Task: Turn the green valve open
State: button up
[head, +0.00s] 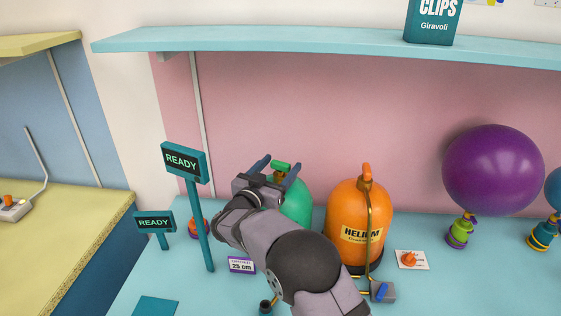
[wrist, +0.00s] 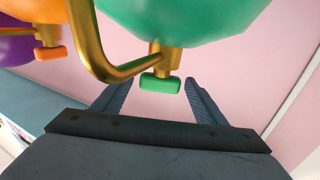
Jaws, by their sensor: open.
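The green valve (head: 281,166) is a small green handle on top of the green tank (head: 297,203). In the wrist view the valve (wrist: 160,85) sits at the end of a brass stem, below the green tank body (wrist: 185,20). My gripper (head: 277,165) is over the tank top, its two fingers on either side of the valve. In the wrist view my gripper (wrist: 152,88) is open, with gaps between the valve and each finger. My arm hides much of the green tank in the head view.
An orange helium tank (head: 345,222) stands close on the right; its orange valve (wrist: 50,53) shows in the wrist view. A brass pipe (wrist: 88,45) curves near my left finger. READY signs (head: 181,161) stand left. A purple balloon (head: 493,170) is at right, a shelf (head: 300,40) above.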

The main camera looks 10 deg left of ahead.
jog(key=shift+w+d, duration=0.15)
jog(key=shift+w, duration=0.25)
jog(key=shift+c, duration=0.3)
jog(key=c, duration=1)
jog(key=n+y+b, duration=0.1)
jog(key=y+b, duration=0.1)
jog(key=n+t+y+b, duration=0.1)
jog(key=y+b, duration=0.1)
jog(key=shift+d+f+n, duration=0.15)
jog(key=shift+n, duration=0.25)
jog(key=shift+r+n+y+b, duration=0.25)
jog(key=shift+n+y+b, duration=0.45)
jog(key=shift+y+b, duration=0.55)
